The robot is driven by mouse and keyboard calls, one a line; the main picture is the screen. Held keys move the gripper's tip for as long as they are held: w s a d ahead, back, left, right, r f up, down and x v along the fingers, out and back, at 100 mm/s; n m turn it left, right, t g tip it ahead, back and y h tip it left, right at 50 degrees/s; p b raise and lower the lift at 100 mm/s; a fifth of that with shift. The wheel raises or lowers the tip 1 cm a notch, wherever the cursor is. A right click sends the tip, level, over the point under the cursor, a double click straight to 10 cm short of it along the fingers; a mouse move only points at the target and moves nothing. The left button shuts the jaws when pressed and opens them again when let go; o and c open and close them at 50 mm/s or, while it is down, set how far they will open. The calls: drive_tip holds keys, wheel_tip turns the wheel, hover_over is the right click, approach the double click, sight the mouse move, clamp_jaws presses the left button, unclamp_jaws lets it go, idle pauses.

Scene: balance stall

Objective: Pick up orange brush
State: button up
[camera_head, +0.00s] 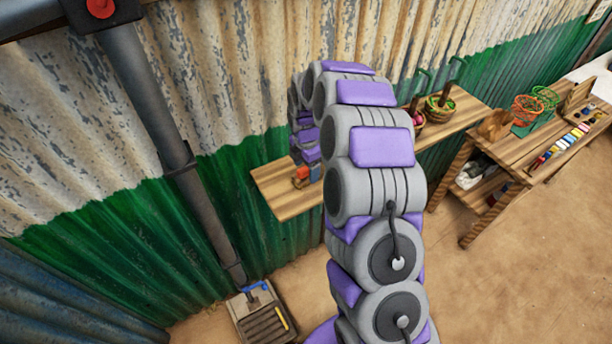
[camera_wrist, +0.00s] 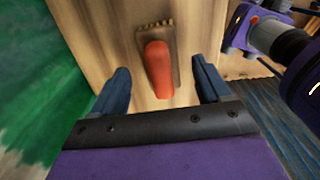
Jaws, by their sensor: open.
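The orange brush (camera_wrist: 159,68) lies on a wooden shelf (camera_wrist: 98,20) in the wrist view, with an orange handle and a brown bristle strip at its far end. My gripper (camera_wrist: 160,82) is open, with one dark blue finger on each side of the brush handle. I cannot tell how far above the shelf the fingers are. In the head view, a small orange and red shape (camera_head: 303,175) shows on the shelf (camera_head: 284,197), partly behind my arm. My gripper is hidden there behind the arm.
A green and cream corrugated wall (camera_head: 110,160) runs behind the shelf. Baskets (camera_head: 440,108) stand further right on the shelf. A wooden table (camera_head: 500,150) with wire baskets (camera_head: 530,108) and coloured items stands at the right. A tray (camera_head: 262,318) lies on the floor below.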

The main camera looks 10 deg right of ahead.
wheel_tip(320, 180, down, 3)
drive_tip(key=shift+r, duration=0.1)
drive_tip(key=shift+r, duration=0.1)
drive_tip(key=c, duration=1.2)
